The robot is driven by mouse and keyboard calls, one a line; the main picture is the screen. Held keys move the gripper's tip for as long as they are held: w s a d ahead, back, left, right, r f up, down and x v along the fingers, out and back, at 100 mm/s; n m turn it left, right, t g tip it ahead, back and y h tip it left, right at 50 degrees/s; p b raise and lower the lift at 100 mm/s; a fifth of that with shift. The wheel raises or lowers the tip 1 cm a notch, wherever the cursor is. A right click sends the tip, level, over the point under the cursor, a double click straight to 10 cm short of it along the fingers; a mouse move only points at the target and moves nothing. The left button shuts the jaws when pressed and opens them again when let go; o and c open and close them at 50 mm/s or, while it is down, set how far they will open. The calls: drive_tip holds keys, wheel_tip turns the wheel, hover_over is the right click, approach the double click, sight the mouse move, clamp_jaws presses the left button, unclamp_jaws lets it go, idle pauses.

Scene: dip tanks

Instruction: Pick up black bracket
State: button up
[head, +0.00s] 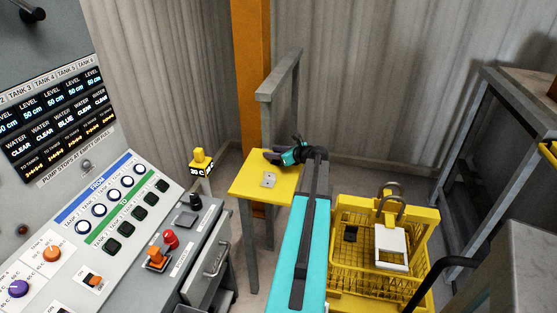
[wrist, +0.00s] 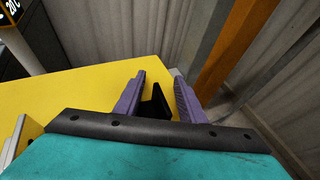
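The black bracket (wrist: 156,104) stands on the yellow table top in the wrist view, between the two purple fingers of my gripper (wrist: 158,78). The fingers are apart, one on each side of it, with a narrow strip of yellow showing beside the bracket. The lower part of the bracket is hidden by my gripper's dark front edge. In the head view my gripper (head: 270,157) is low over the far edge of the yellow table (head: 248,187); the bracket cannot be made out there.
A light grey plate (head: 268,180) lies on the yellow table. A grey rail (head: 280,78) and an orange post (head: 250,70) stand behind it. A yellow basket (head: 420,290) on the right holds a white part (head: 391,235) and a black piece (head: 350,233). A control panel (head: 100,240) fills the left.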

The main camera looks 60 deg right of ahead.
clamp_jaws()
drive_tip(key=shift+r, duration=0.2)
drive_tip(key=shift+r, duration=0.85)
drive_tip(key=shift+s+a+r+b, duration=0.1)
drive_tip(key=shift+r+b, duration=0.15)
drive_tip(key=shift+r, duration=0.15)
drive_tip(key=shift+s+a+r+b, duration=0.1)
drive_tip(key=shift+r+b, duration=0.1)
drive_tip(key=shift+r, duration=0.2)
drive_tip(key=s+a, duration=0.3)
drive_tip(key=s+a+r+b, duration=0.1)
drive_tip(key=s+a, duration=0.3)
drive_tip(key=s+a+b, duration=0.1)
drive_tip(key=s+a, duration=0.2)
drive_tip(key=a, duration=0.1)
drive_tip(key=shift+s+r, duration=0.2)
drive_tip(key=shift+s, duration=0.2)
